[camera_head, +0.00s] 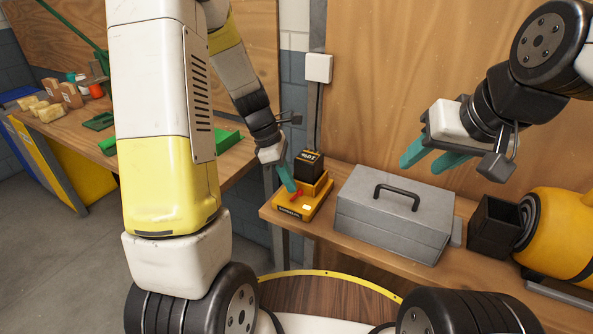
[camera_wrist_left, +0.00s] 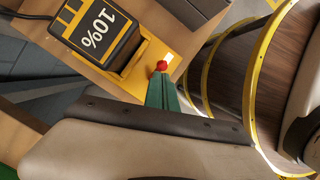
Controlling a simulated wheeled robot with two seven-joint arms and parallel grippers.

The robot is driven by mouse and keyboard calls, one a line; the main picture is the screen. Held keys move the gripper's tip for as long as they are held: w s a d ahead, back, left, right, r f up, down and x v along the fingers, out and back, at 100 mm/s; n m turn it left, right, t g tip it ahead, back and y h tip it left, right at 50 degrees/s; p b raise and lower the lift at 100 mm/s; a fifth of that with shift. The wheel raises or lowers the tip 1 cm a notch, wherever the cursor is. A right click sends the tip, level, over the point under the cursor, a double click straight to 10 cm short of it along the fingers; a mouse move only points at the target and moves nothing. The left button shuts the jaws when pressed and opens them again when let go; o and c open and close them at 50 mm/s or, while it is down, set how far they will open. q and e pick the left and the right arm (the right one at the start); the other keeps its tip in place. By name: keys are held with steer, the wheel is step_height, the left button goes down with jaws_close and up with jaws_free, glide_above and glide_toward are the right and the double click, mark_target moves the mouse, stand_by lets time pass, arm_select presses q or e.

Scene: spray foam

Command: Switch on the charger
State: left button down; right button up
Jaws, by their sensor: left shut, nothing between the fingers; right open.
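The yellow charger (camera_head: 290,212) sits on the wooden bench's left end, with a black battery (camera_head: 308,165) standing in it. The battery's display reads 10% in the left wrist view (camera_wrist_left: 92,36). A small red switch (camera_head: 296,195) is on the charger's front part beside a pale patch; the switch also shows in the left wrist view (camera_wrist_left: 162,66). My left gripper (camera_head: 290,187) is shut and empty, its green fingertips pointing down at the red switch. The tips look at or just short of it; I cannot tell whether they touch. My right gripper (camera_head: 428,160) is open and empty above the toolbox.
A grey metal toolbox (camera_head: 392,222) stands right of the charger. A black open box (camera_head: 495,225) and a yellow cylinder (camera_head: 560,232) are farther right. A white wall box (camera_head: 318,68) with a cable hangs behind. Another bench (camera_head: 60,130) at left holds several small items.

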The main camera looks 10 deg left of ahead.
arm_select(q)
steer(key=shift+r, duration=0.25)
steer(key=a, duration=0.4)
steer(key=shift+s+a+r, duration=0.15)
steer(key=shift+r, duration=0.2)
step_height(320, 180, up, 10)
steer(key=a, duration=0.1)
steer(key=shift+s+f, duration=0.2)
steer(key=shift+s, duration=0.1)
steer(key=s+d+r+m+t+y, duration=0.1)
steer(key=s+r+m+t, duration=0.2)
steer(key=s+r+m, duration=0.2)
steer(key=s+r+m+t+y, duration=0.1)
steer(key=s+r+m+t, duration=0.2)
steer(key=s+m, duration=0.8)
steer(key=shift+d+r+m, duration=0.35)
steer(key=shift+r+m, duration=0.6)
steer(key=shift+m, duration=0.75)
